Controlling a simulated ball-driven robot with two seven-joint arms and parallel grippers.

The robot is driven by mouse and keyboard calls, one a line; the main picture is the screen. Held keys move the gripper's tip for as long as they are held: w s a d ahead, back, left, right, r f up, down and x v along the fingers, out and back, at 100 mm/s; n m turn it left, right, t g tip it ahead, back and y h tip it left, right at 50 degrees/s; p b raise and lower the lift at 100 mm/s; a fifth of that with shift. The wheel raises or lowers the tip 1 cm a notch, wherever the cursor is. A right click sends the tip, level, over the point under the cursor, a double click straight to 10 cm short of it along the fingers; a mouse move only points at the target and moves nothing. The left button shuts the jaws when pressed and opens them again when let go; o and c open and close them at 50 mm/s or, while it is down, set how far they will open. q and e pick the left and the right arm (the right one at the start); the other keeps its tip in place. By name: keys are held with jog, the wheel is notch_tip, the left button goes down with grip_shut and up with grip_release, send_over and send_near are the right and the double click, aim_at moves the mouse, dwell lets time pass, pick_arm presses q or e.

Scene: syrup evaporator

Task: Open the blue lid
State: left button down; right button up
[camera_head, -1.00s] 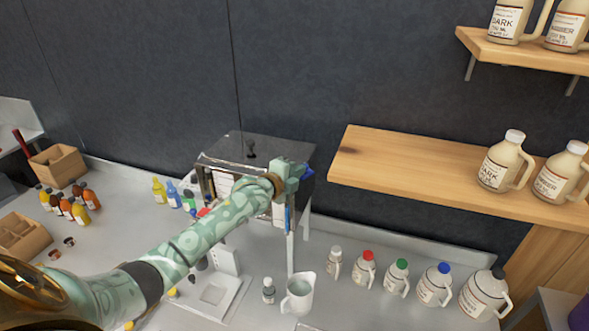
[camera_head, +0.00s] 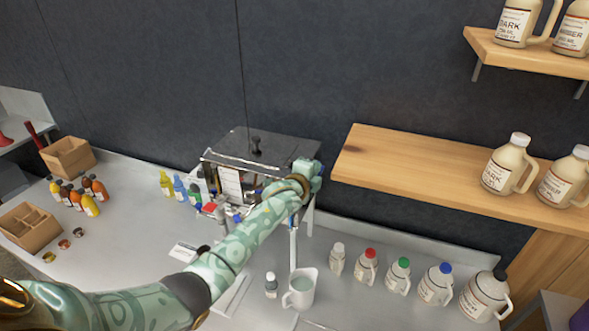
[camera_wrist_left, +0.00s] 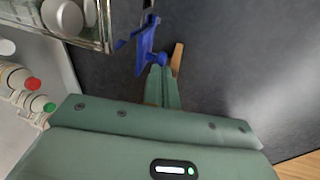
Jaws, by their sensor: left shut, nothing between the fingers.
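The blue part (camera_wrist_left: 150,45), a flat blue piece with a rounded knob, is at the side of the metal evaporator box (camera_head: 272,146). My left gripper (camera_head: 312,168) is at the right front corner of that box, its fingers shut and empty. In the left wrist view its fingertips (camera_wrist_left: 160,72) are right at the blue knob; I cannot tell whether they touch. In the head view the gripper mostly hides the blue part. A jug with a blue cap (camera_head: 445,268) stands on the counter at the right, away from the gripper. My right gripper is not in view.
A wooden shelf (camera_head: 420,178) with jugs is close to the right of my gripper. A white pitcher (camera_head: 300,290) and several capped bottles stand on the counter below. Small colored bottles and wooden boxes (camera_head: 68,157) are at the left. A dark wall is behind.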

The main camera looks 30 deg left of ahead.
pick_arm(q)
jog(key=shift+w+d, duration=0.35)
jog(key=shift+d, duration=0.1)
dwell(0.3)
jog(key=shift+s, duration=0.1)
